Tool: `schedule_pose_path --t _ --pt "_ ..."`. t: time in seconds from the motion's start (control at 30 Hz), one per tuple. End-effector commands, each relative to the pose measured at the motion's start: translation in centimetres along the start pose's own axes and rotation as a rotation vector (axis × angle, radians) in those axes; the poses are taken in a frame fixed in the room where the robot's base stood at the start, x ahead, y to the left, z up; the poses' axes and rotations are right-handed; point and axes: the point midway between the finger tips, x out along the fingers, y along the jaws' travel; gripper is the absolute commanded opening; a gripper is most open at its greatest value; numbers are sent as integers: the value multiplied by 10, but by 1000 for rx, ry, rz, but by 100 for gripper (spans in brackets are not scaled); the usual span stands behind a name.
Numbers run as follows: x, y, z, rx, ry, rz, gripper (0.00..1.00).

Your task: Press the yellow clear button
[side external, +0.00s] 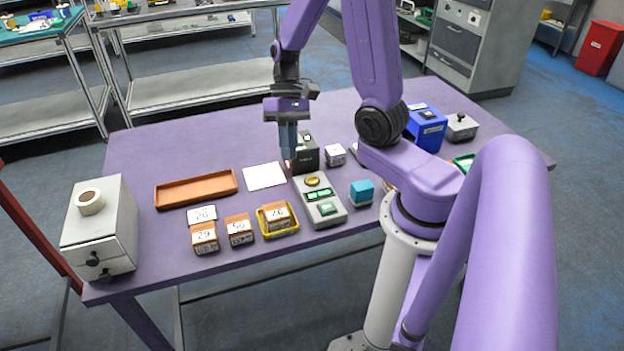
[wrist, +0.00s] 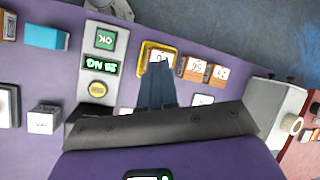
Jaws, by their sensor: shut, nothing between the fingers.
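The round yellow button (side external: 312,180) sits at the far end of a grey panel (side external: 331,219), with a green display and a green OK button (side external: 327,208) on the same panel. In the wrist view the yellow button (wrist: 97,89) is in plain sight, left of my fingers. My gripper (side external: 289,161) is shut and empty, pointing down just beyond the panel's far end, beside a dark scanner box (side external: 307,157). It looks apart from the button. My shut fingers also show in the wrist view (wrist: 158,68).
Boxes with number labels (side external: 205,239) stand along the front edge, one in a yellow tray (side external: 281,235). A brown tray (side external: 170,196), white sheet (side external: 264,176), teal cube (side external: 361,193) and small pale cube (side external: 335,155) lie around. A grey drawer cabinet (side external: 118,230) stands left.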

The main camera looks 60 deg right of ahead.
Motion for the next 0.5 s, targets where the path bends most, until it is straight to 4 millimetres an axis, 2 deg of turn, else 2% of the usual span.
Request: schedule_pose_path --t 0.5 --pt "-6 43 -25 373 73 -260 0"
